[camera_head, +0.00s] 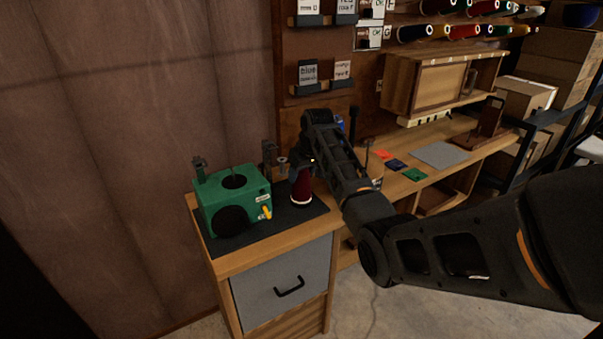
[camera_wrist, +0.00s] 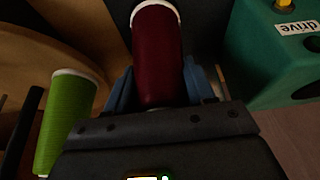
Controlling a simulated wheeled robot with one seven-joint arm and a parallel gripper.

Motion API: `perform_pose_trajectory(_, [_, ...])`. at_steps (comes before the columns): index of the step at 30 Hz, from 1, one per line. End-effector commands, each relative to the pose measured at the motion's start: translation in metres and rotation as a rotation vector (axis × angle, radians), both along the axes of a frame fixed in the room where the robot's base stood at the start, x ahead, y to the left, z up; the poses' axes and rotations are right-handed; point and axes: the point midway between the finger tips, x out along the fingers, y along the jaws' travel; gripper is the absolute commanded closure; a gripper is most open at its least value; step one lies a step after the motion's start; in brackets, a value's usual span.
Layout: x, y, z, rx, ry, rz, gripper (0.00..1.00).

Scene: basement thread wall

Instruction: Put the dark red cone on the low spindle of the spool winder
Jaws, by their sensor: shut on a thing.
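The dark red cone (camera_head: 301,190) is upright in the head view, at the right end of the dark mat, just right of the green spool winder (camera_head: 236,201). My gripper (camera_head: 303,171) is above the cone. In the wrist view the cone (camera_wrist: 158,58) lies between the blue fingers of my gripper (camera_wrist: 165,92), which are shut on it. Its pale end rim shows at the top. I cannot tell whether the cone touches the mat. Dark and metal posts (camera_head: 269,155) rise behind the winder; which one is the low spindle is unclear.
The winder stands on a dark mat (camera_head: 250,229) on a wooden cabinet with a grey drawer (camera_head: 285,283). A green cone (camera_wrist: 67,120) shows at left in the wrist view. A workbench with coloured squares (camera_head: 414,174) stands at right; thread cones hang above it.

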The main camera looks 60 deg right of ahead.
Motion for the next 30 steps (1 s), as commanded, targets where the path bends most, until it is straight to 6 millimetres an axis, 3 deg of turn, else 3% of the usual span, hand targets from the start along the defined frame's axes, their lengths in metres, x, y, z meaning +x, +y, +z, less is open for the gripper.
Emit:
perform_pose_trajectory(14, [0.0001,-0.0002,-0.0050,0.000,0.000,0.000,0.87])
perform_pose_trajectory(15, [0.0002,-0.0001,-0.0049,-0.001,-0.001,0.000,0.46])
perform_pose_trajectory(24, [0.0001,-0.0001,-0.0050,0.000,0.000,0.000,0.17])
perform_pose_trajectory(30, [-0.0001,0.0002,-0.0056,0.001,0.001,0.000,0.17])
